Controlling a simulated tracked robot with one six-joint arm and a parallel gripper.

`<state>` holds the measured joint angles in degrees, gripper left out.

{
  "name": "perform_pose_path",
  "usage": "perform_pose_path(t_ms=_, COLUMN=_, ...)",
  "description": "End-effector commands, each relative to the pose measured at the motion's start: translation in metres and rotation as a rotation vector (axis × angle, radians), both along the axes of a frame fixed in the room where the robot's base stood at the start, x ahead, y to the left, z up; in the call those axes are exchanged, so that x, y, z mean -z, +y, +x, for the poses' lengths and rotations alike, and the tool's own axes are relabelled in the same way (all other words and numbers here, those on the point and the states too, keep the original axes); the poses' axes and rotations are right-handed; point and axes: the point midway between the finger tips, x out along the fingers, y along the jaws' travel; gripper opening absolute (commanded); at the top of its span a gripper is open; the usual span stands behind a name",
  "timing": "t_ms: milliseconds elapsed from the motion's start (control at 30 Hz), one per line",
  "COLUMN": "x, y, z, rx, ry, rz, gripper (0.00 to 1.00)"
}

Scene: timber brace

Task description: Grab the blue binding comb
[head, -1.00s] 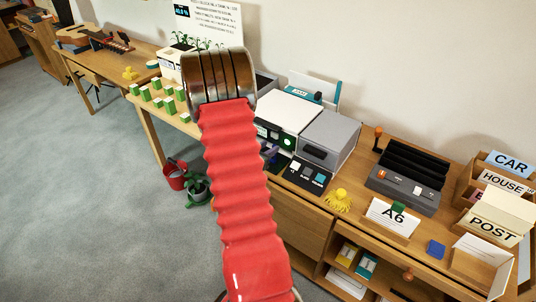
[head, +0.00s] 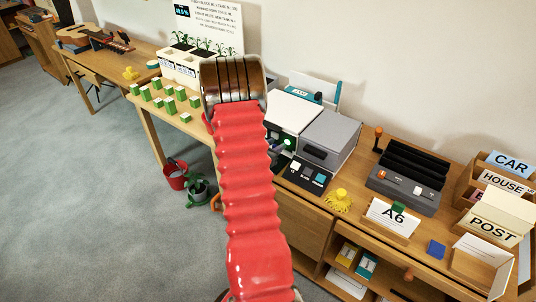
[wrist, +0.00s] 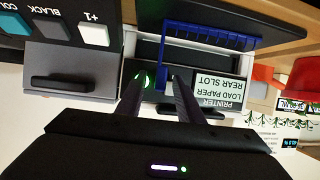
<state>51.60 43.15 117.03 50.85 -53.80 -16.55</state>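The blue binding comb (wrist: 208,36) shows in the wrist view, above and right of centre. It is a long blue strip with a row of teeth, lying across the front of a dark slot in a white-edged machine. My gripper (wrist: 160,82) is in the lower middle of the wrist view. In the head view my red arm hides most of the gripper, and I cannot make out the comb there.
A printer label (wrist: 218,92) sits beside the fingers, upside down in the wrist view. In the head view, the grey box (head: 330,138), the yellow pompom (head: 338,201) and the A6 card tray (head: 393,216) stand on the desk. A red bucket (head: 176,174) is on the floor.

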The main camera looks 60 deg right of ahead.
Motion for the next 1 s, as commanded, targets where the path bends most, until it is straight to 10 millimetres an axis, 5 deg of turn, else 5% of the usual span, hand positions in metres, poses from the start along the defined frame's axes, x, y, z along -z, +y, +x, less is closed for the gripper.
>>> perform_pose_path(t_ms=333, x=-0.0003, y=0.0001, z=-0.0003, rx=0.001, ry=-0.001, rz=0.0, gripper=0.34)
perform_pose_path(t_ms=800, x=-0.0003, y=0.0, z=-0.0005, rx=0.001, ry=-0.001, rz=0.0, gripper=0.01)
perform_pose_path(t_ms=1000, x=-0.0003, y=0.0, z=-0.0005, rx=0.001, ry=-0.001, rz=0.0, gripper=0.0)
